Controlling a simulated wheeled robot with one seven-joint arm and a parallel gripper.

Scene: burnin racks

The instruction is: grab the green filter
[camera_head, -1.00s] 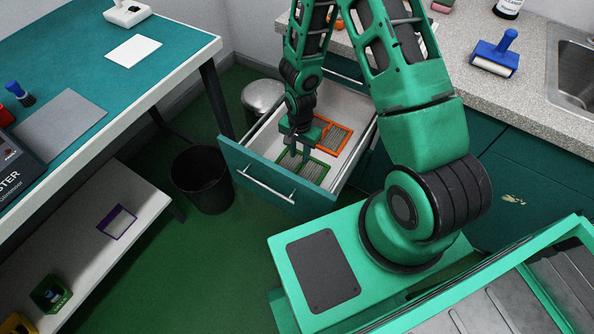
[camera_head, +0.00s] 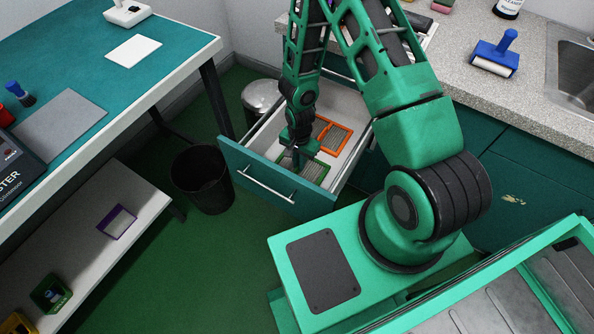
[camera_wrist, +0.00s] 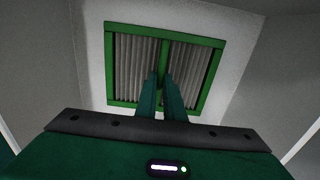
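The green filter (camera_head: 315,171) lies in the open drawer (camera_head: 277,187), near its front panel; my gripper hides part of it. In the wrist view the green-framed filter (camera_wrist: 205,80) shows grey pleats and a green centre bar. My gripper (camera_wrist: 162,82) is over that bar, its two fingers close together on either side of it and seemingly closed on it. In the head view my gripper (camera_head: 298,160) reaches down into the drawer. I cannot tell whether the filter is lifted off the drawer floor.
The drawer walls stand close around my gripper. A black bin (camera_head: 202,182) and a metal bin (camera_head: 262,95) stand left of the drawer. A purple-framed item (camera_head: 117,222) is on the low shelf.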

